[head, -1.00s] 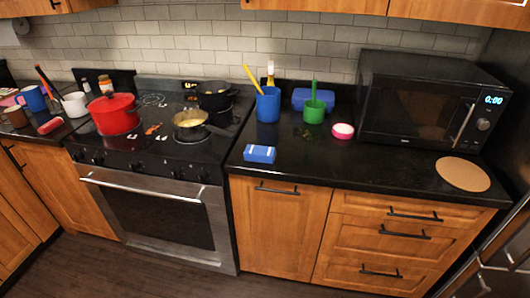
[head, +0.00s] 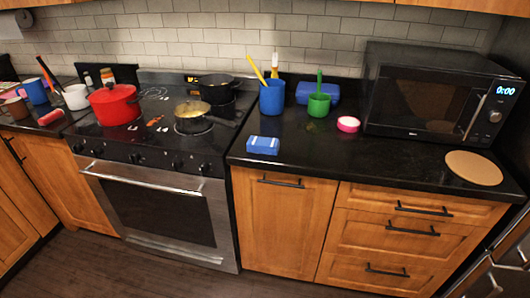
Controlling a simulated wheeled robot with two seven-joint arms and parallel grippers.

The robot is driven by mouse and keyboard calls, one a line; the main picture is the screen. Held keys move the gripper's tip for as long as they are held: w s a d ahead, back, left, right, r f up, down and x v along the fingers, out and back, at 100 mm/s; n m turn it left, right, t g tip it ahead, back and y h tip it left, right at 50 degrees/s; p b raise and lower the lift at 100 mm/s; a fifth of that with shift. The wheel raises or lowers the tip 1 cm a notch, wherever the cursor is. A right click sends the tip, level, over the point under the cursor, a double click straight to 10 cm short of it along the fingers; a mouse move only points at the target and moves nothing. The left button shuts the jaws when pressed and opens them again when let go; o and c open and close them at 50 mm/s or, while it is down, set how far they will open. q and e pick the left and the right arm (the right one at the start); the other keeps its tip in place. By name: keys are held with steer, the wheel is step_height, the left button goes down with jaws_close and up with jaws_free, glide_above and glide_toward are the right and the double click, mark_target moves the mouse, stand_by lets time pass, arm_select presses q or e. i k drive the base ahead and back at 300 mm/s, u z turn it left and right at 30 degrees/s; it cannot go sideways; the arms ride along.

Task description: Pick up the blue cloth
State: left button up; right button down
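A small blue item with white marks (head: 263,145) lies near the front edge of the black counter, right of the stove. It looks like a folded cloth or a packet; I cannot tell which. No other blue cloth can be made out. Neither of my grippers is in view, and nothing is touching the blue item.
A microwave (head: 440,96) is right, a stove (head: 160,122) with pots left. Counter around the item is clear.

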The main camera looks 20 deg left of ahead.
mark_target(256, 144)
steer(key=z, duration=3.5)
steer(key=k, duration=2.4)
steer(key=u, duration=1.65)
